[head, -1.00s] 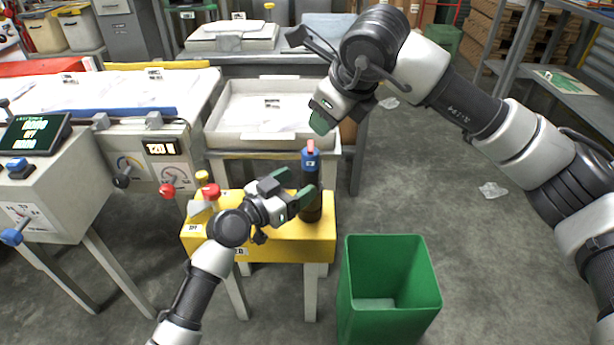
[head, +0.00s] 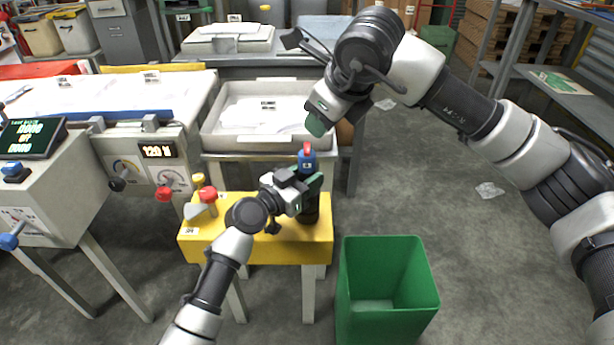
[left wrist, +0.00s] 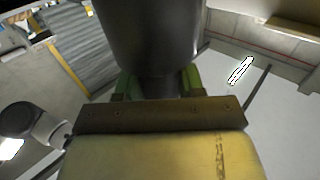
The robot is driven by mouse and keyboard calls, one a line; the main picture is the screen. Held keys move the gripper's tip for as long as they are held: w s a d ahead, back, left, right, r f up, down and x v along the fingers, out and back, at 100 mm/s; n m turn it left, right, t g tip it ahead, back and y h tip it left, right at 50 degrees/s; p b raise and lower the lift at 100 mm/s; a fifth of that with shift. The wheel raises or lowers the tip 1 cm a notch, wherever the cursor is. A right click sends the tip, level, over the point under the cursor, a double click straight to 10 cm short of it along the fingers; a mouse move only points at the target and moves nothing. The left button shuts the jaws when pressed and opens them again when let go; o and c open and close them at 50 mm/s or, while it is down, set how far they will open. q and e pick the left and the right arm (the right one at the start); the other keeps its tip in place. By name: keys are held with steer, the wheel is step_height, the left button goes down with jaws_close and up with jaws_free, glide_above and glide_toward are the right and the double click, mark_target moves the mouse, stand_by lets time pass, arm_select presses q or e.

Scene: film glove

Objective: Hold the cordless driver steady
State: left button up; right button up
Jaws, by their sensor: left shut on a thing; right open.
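The cordless driver (head: 306,162) stands upright on the yellow stand (head: 262,252). Its top is blue with a red tip and its lower body is dark. My left gripper (head: 307,185) is shut on the driver's dark middle, which it partly hides. In the left wrist view the dark driver body (left wrist: 150,40) fills the space between the green fingers. My right gripper (head: 317,119) is open and empty, above the driver and slightly to its right.
A red-and-yellow-topped object (head: 207,195) sits on the stand's left part. A white tray (head: 270,146) is behind the stand. A green bin (head: 387,255) stands at the front right. A control panel (head: 150,165) is at the left. Open floor lies to the right.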

arm_select(q)
steer(key=shift+c, duration=1.4)
arm_select(e)
steer(key=c, duration=0.4)
steer(key=shift+d+m, duration=0.1)
steer(key=shift+m, duration=0.5)
steer(key=shift+c, duration=1.3)
steer(key=shift+w+d+r+m, duration=0.1)
steer(key=shift+r+m, duration=0.05)
steer(key=shift+m, duration=0.55)
jaws_close()
steer(key=w+d+r+m+g+y, duration=0.1)
steer(key=d+m+y, duration=0.1)
steer(key=m, duration=1)
steer(key=w+d+r+m+g+y, duration=0.1)
steer(key=d+r+m+g+y, duration=0.1)
steer(key=m, duration=1)
steer(key=shift+d+r+m+y, duration=0.2)
steer(key=shift+d+m+y, duration=0.2)
steer(key=shift+d+y, duration=0.4)
